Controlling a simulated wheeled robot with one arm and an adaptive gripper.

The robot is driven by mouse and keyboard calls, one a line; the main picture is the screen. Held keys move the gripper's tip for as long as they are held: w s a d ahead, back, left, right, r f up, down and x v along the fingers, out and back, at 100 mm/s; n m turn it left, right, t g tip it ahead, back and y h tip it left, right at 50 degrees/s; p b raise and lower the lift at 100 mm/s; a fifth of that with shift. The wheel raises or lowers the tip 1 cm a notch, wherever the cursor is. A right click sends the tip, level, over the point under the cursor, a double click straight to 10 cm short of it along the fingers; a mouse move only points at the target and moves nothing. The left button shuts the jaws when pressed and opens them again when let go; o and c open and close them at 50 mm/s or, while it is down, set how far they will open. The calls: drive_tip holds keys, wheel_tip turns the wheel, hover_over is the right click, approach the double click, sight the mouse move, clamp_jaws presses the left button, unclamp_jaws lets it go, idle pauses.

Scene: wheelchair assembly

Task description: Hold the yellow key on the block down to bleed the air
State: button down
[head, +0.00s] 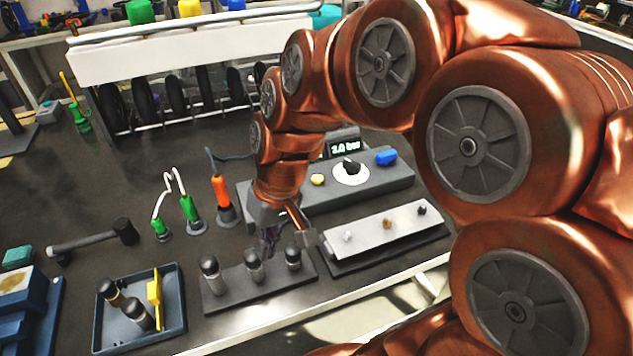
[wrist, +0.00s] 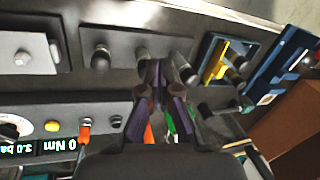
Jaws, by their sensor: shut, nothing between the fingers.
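The yellow key (head: 318,180) is a small round button on the long grey block (head: 382,188), left of a white dial with a black knob (head: 351,170). In the wrist view the yellow key (wrist: 52,126) is at the lower left, well away from the fingers. My gripper (head: 269,243) is shut and empty, pointing down over the dark holder (head: 222,297) with its black-topped cylinders. In the wrist view my gripper (wrist: 165,78) has its fingertips near these cylinders; contact cannot be told. The display (head: 343,148) reads in bar.
A blue button (head: 386,157) is on the block's right end. A pale plate (head: 365,238) with small parts lies in front. A blue tray (head: 175,319) holds cylinders and a yellow piece.

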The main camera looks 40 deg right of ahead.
drive_tip(key=w+d+m+t+y+b, duration=0.15)
drive_tip(key=w+d, duration=0.25)
drive_tip(key=w, duration=0.6)
drive_tip(key=m+t+h+b, duration=0.1)
drive_tip(key=m+t+b, duration=0.25)
drive_tip(key=t, duration=0.35)
hover_over(319, 178)
wheel_tip(319, 178, down, 4)
drive_tip(key=shift+s+r, duration=0.1)
drive_tip(key=shift+r, duration=0.1)
drive_tip(key=shift+f, duration=0.1)
wheel_tip(319, 178, down, 7)
drive_tip(key=b, duration=0.2)
drive_tip(key=shift+f+b, duration=0.1)
drive_tip(key=shift+b, duration=0.25)
drive_tip(key=shift+f+b, duration=0.55)
drive_tip(key=shift+f, duration=0.2)
drive_tip(key=shift+f, duration=0.1)
